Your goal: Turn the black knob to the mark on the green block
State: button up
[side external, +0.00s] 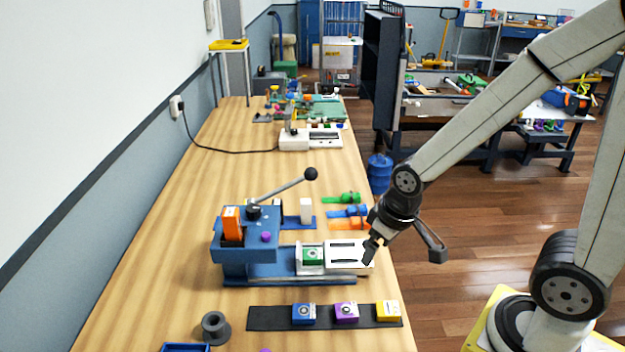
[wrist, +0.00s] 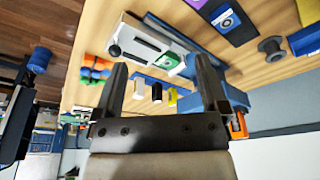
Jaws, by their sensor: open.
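A blue machine (side external: 232,262) stands on the bench; its lever ends in a black ball knob (side external: 310,174), raised to the right. A green block (side external: 312,256) with a round mark sits in the white carriage beside the machine. The green block also shows in the wrist view (wrist: 167,60), partly covered. A white slotted plate (side external: 347,246) adjoins it. A dark round piece (wrist: 114,50) shows at that plate's end in the wrist view; I cannot tell if it is the same knob. My gripper (side external: 369,254) is open and empty near the plate's right end.
A black strip (side external: 267,318) with blue, purple and yellow blocks lies in front. A grey spool (side external: 215,327) stands front left. Coloured clips (side external: 347,210) and a blue rack (side external: 293,222) lie behind the machine.

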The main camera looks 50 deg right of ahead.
jog(key=shift+c, duration=0.5)
notch_tip(320, 180, up, 8)
jog(key=m+g, duration=0.2)
jog(key=m, duration=0.4)
send_over(253, 207)
jog(key=s, duration=0.1)
jog(key=shift+d+f, duration=0.15)
jog(key=shift+d, duration=0.1)
jog(key=shift+w+a+r+m+g, duration=0.2)
jog(key=shift+w+a+m+g, duration=0.1)
jog(key=shift+w, duration=0.15)
jog(key=shift+f, duration=0.15)
jog(key=shift+f, duration=3.75)
grip_shut()
